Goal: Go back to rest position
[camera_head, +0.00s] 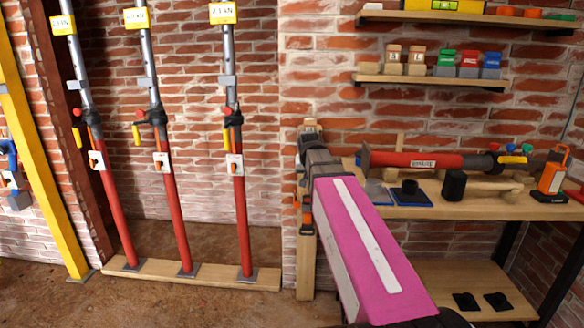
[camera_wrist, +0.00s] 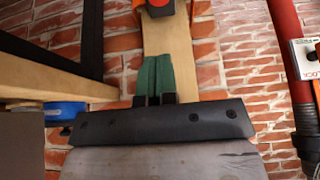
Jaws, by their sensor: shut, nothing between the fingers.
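My gripper (camera_wrist: 152,62) shows in the wrist view as two green fingers pressed together, with nothing between them. It points along an upright wooden post (camera_wrist: 168,42) against the brick wall. In the head view my pink arm reaches forward from the lower right and its dark end lies in front of the same post (camera_head: 305,270). The fingertips are not clear in the head view. An orange and black device (camera_head: 307,213) is on the post, just below my arm's end.
Red props (camera_head: 176,215) stand on a wooden sill (camera_head: 200,275) at left, beside a yellow post (camera_head: 48,180). At right, a workbench (camera_head: 440,206) holds a lying red prop (camera_head: 415,160) and a black block (camera_head: 454,185). Wall shelves (camera_head: 430,80) are above. Floor at lower left is clear.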

